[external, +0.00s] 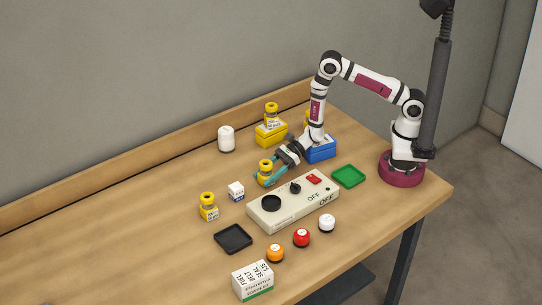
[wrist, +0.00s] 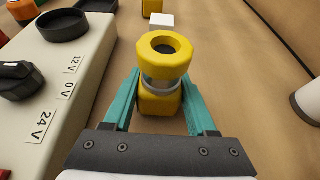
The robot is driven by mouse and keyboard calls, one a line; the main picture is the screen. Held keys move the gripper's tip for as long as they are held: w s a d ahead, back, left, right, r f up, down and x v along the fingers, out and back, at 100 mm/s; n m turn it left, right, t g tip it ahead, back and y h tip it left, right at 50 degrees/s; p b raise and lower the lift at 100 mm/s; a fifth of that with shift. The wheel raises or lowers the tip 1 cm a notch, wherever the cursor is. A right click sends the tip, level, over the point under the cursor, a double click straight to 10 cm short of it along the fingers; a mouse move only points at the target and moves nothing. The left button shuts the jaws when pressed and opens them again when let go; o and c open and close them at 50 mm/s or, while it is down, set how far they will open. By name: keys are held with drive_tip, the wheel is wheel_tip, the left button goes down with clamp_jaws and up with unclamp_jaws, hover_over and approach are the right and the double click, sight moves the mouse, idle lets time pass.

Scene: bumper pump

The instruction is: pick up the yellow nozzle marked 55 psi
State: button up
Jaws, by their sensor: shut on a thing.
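My gripper (external: 268,180) has teal fingers shut on a yellow nozzle (external: 265,168), beside the pump unit's back left. In the wrist view the nozzle (wrist: 165,52) stands upright between the fingers (wrist: 160,100), with a round hole in its top and a pale band at its middle. Its marking cannot be read, and I cannot tell whether it touches the table. A similar yellow nozzle (external: 208,204) stands at the left. Another (external: 271,110) stands on a yellow box (external: 271,132). A yellow thing (external: 307,120) above the blue box is mostly hidden by my arm.
The cream pump unit (external: 290,203) is close on the gripper's front side. A small white box (external: 236,190) and a white cylinder (external: 226,138) stand nearby. A blue box (external: 321,150), green tray (external: 348,176) and black tray (external: 233,238) surround it. The table's left is clear.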

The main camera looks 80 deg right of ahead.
clamp_jaws()
drive_tip(key=shift+r, duration=0.1)
